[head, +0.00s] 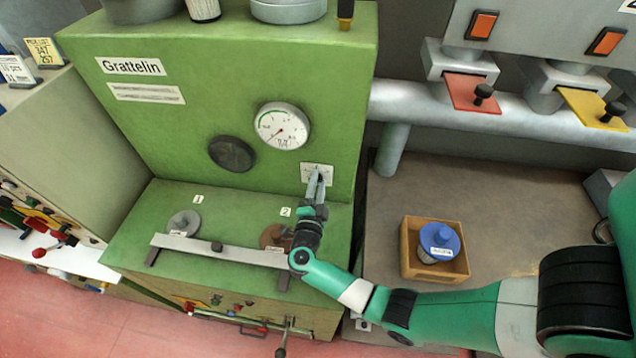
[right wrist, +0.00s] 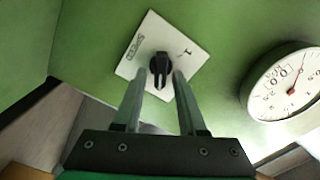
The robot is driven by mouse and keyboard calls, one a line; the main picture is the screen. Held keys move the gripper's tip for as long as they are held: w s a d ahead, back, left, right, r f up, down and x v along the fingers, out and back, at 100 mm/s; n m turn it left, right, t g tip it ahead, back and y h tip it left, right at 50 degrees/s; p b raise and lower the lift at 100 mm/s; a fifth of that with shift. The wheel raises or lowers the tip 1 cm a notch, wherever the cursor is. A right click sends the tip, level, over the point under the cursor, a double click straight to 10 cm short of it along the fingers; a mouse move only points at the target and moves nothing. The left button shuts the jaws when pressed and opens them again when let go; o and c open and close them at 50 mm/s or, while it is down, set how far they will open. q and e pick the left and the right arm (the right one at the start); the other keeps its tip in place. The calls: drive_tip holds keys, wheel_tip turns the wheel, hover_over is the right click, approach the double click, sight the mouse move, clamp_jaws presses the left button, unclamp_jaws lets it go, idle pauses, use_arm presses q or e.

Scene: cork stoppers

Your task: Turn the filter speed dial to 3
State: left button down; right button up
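The dial is a black knob (right wrist: 160,66) on a white square plate (right wrist: 135,66), fixed to the green machine's upright front panel. The plate (head: 308,168) also shows in the head view, right of the round gauge, with the knob mostly hidden by my fingers. My right gripper (right wrist: 160,76) points at the dial; its fingers are apart, one on each side of the knob in the picture, with visible gaps. I cannot tell how deep the fingertips reach. My left gripper is not in view.
A white pressure gauge (head: 282,126) and a black round disc (head: 232,153) are left of the dial. A grey bar (head: 220,249) spans the green ledge below. A blue-lidded container (head: 440,240) stands in a wooden box (head: 412,268) at right.

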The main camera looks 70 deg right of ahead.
drive_tip(key=shift+a, duration=0.1)
drive_tip(key=p+v, duration=0.1)
drive_tip(key=v, duration=1)
drive_tip(key=shift+a, duration=0.2)
